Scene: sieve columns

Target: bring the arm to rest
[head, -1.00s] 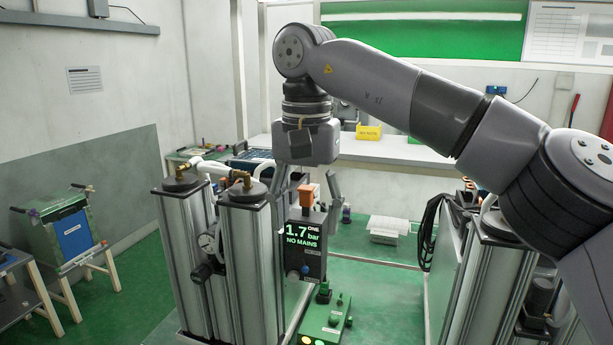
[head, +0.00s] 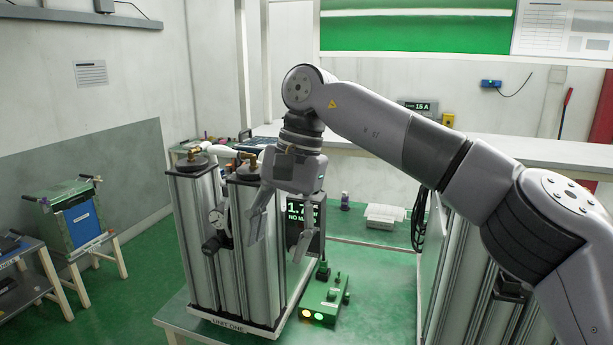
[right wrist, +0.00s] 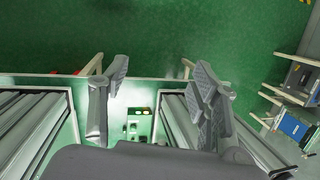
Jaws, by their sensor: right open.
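My right arm (head: 390,135) reaches in from the right in the head view and bends down at the wrist. My right gripper (head: 279,240) is open and empty, its fingers pointing down in front of the left column unit (head: 199,235) and its dark display box (head: 319,235). It partly hides the display's text. In the right wrist view my gripper's two fingers (right wrist: 160,85) stand well apart with nothing between them. My left gripper is not in view.
A green control box (head: 325,300) with lit yellow and green lamps stands on the bench beside the left columns. Another column unit (head: 455,250) stands at right, partly behind my arm. A white counter (head: 540,150) runs along the back. Green floor (head: 140,265) is open at left.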

